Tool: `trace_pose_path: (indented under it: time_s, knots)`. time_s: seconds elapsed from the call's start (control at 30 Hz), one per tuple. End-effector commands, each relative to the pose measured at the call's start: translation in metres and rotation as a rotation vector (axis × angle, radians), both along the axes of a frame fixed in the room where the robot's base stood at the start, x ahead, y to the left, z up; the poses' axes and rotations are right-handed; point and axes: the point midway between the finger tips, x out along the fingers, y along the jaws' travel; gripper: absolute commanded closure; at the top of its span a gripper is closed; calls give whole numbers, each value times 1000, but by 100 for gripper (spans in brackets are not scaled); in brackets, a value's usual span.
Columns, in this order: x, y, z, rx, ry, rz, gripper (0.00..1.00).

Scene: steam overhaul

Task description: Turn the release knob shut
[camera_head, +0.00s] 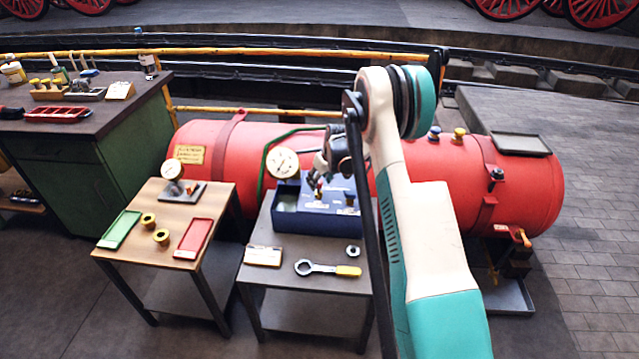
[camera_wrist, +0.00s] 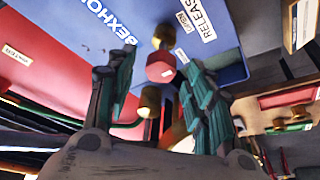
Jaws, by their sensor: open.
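The blue test box (camera_head: 330,220) stands on the small right-hand table, with a dial gauge (camera_head: 283,163) at its back left. In the wrist view the box's face (camera_wrist: 140,20) carries the labels RELEASE and OPEN. A red knob (camera_wrist: 160,67) with brass parts above and below it in the picture shows near these labels. It also shows small in the head view (camera_head: 317,195). My gripper (camera_head: 319,182) is over the box. In the wrist view my gripper (camera_wrist: 157,72) is open, its green-padded fingers on either side of the red knob. I cannot tell whether they touch it.
A wrench (camera_head: 325,269), a nut (camera_head: 352,250) and a label card (camera_head: 263,256) lie in front of the box. The left table (camera_head: 140,250) holds trays, brass fittings and another gauge. A large red tank (camera_head: 450,180) lies close behind.

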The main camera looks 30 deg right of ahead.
Motion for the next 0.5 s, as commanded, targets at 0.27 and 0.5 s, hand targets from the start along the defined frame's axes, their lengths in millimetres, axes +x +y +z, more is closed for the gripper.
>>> trace_pose_path:
  time_s: [0.27,0.5]
  knots:
    - [3,1,-7,0,0,0,52]
    - [3,1,-7,0,0,0,75]
